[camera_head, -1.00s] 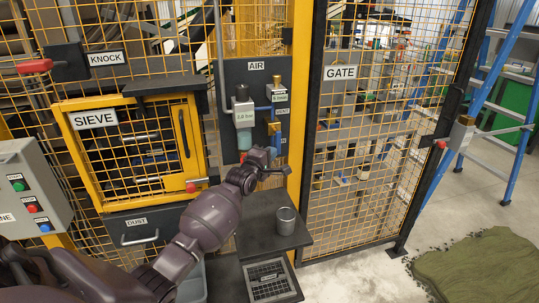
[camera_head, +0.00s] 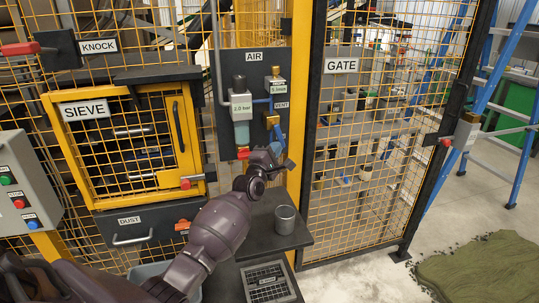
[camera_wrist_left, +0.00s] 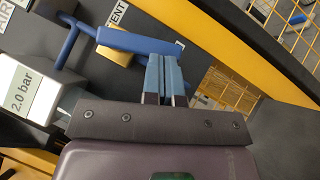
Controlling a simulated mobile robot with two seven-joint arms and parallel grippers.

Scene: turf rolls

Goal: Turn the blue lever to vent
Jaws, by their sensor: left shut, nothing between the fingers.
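The blue lever (camera_head: 279,136) is on a brass valve (camera_head: 271,121) on the dark AIR panel, under the VENT label (camera_head: 281,105). It slants down to the right in the head view. In the left wrist view the lever (camera_wrist_left: 140,40) runs across above the brass body (camera_wrist_left: 120,55), its free end near my fingertips. My left gripper (camera_head: 285,160) is just below the lever. Its fingers (camera_wrist_left: 164,60) are shut together with nothing between them. The tips are at the lever's lower edge; I cannot tell if they touch. My right gripper is out of view.
A regulator marked 2.0 bar (camera_head: 241,106) is left of the valve. A grey cup (camera_head: 285,219) stands on a dark shelf below. The yellow SIEVE door (camera_head: 187,125) is at the left, and the mesh GATE (camera_head: 341,240) is at the right.

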